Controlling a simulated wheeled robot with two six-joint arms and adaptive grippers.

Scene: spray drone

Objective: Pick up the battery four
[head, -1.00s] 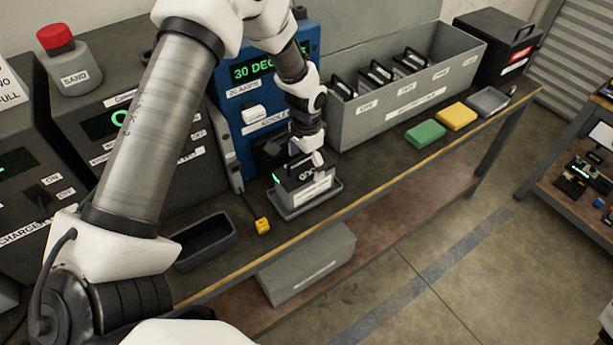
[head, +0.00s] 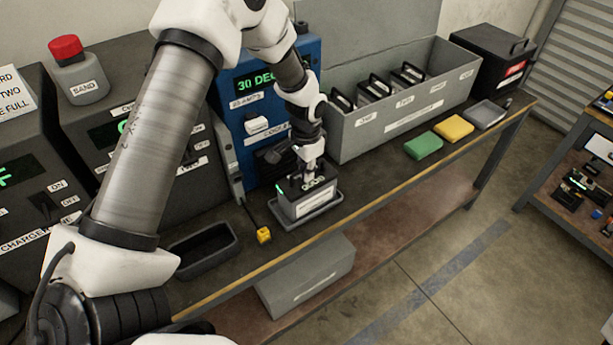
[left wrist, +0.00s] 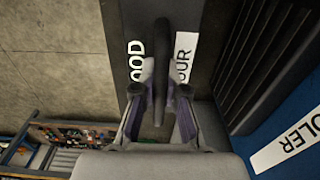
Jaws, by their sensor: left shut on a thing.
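Battery four (head: 308,203) is a dark box with a pale label and a top handle. It is in or just above a shallow grey tray in front of the blue cooler (head: 257,123). My left gripper (head: 311,177) comes down from above and is shut on its handle. In the left wrist view the gripper (left wrist: 160,88) holds the handle (left wrist: 163,40) between its two fingers. The battery's top (left wrist: 116,35) shows parts of the words "GOOD" and "FOUR". Whether its base touches the tray is unclear. My right gripper is not in view.
A long grey rack (head: 408,123) with several handled batteries stands to the right. Green (head: 423,145), yellow (head: 453,127) and grey (head: 485,114) pads lie before it. An empty dark tray (head: 203,250) and a small yellow item (head: 264,235) are to the left.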

